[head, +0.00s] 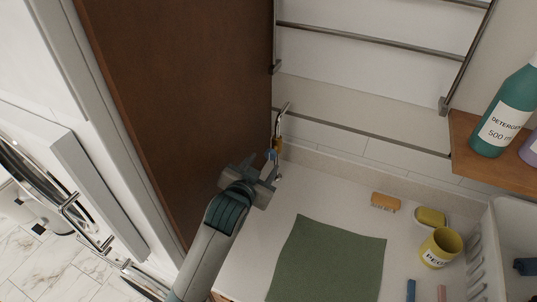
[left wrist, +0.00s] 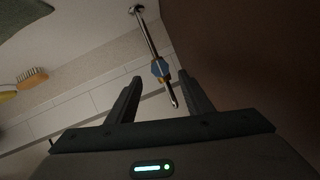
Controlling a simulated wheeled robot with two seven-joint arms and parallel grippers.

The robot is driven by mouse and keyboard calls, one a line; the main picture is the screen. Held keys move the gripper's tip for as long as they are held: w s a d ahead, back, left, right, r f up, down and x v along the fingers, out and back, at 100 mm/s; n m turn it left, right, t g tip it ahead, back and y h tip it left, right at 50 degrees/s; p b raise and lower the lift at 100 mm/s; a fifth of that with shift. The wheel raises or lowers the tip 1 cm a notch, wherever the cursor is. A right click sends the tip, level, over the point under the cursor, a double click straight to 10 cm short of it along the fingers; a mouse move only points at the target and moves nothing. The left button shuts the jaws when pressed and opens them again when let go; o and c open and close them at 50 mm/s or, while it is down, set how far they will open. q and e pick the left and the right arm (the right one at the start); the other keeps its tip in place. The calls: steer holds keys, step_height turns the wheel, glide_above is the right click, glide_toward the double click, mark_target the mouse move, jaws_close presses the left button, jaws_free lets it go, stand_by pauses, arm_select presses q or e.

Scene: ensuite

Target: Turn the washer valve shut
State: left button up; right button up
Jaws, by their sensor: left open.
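The washer valve shows in the head view as a thin metal piece (head: 285,110) with a yellow and blue part, by the brown panel's edge above the counter. In the left wrist view the valve (left wrist: 149,40) is a chrome rod with a blue and yellow collar; its free end shows between my fingers. My left gripper (head: 265,175) is open and empty, just below the valve in the head view; its two fingers also show in the left wrist view (left wrist: 160,90). I cannot tell any contact. My right gripper is not in view.
The tall brown panel (head: 185,90) stands close left of the valve. A green mat (head: 328,262), a brush (head: 385,202), a yellow sponge (head: 430,217) and a yellow peg cup (head: 440,247) are on the counter. A metal rack (head: 360,38) hangs behind; a detergent bottle (head: 505,115) stands on a shelf.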

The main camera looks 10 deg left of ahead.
mark_target(270, 156)
arm_select(q)
steer(key=shift+p+x, duration=0.8)
steer(key=shift+x, duration=2.45)
steer(key=c, duration=1.1)
